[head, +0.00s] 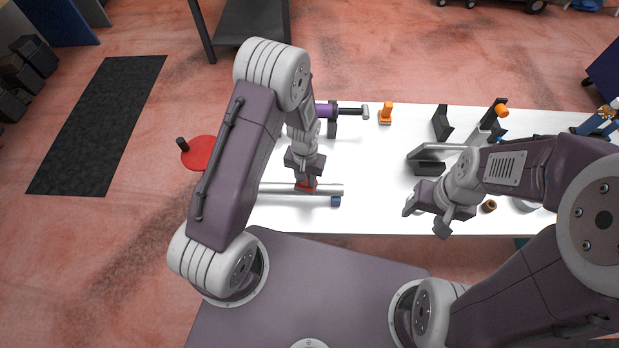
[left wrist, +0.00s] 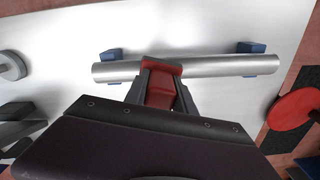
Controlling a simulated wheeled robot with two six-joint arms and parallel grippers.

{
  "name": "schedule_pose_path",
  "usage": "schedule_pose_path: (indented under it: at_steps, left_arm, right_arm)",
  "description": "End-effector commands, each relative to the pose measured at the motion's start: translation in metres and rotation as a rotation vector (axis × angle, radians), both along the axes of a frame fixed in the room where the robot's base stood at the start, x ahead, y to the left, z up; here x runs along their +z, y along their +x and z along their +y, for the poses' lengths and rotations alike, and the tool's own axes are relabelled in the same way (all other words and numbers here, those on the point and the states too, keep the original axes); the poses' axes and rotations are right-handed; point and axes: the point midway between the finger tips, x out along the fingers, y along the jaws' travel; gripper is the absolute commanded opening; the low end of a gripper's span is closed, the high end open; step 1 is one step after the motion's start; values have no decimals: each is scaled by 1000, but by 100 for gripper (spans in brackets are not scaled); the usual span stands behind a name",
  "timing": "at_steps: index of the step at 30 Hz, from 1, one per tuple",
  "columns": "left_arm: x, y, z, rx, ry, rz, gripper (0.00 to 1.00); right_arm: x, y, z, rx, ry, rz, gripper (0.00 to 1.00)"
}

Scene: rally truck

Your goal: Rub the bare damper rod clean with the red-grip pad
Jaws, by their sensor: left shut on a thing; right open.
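The bare damper rod (head: 328,189) is a silver bar lying level near the front edge of the white table. In the left wrist view the rod (left wrist: 221,66) rests on blue supports (left wrist: 258,47). My left gripper (head: 306,182) is shut on the red-grip pad (head: 306,187). In the left wrist view the red grip (left wrist: 160,92) sits between the fingers, and its far end meets the rod near its middle; the pad's underside is hidden. My right gripper (head: 428,217) is open and empty over the table, right of the rod.
A purple damper (head: 325,110) lies behind the left gripper. An orange-handled tool (head: 386,113) and dark brackets (head: 441,123) stand toward the back. A brown ring (head: 489,206) lies right of my right gripper. A red disc (head: 199,153) is at the left. White table between the grippers is clear.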

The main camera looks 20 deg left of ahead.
Motion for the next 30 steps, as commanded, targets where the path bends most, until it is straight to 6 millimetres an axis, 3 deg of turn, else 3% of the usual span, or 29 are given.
schedule_pose_path:
  at_steps: [11, 19, 30]
  left_arm:
    - [1, -2, 5, -1, 0, 2, 0]
    - [15, -1, 5, 0, 0, 1, 0]
    - [19, -1, 5, -1, 0, -1, 0]
  right_arm:
    - [1, 0, 0, 0, 0, 0, 59]
    - [14, 0, 0, 0, 0, 0, 59]
    - [16, 0, 0, 0, 0, 0, 59]
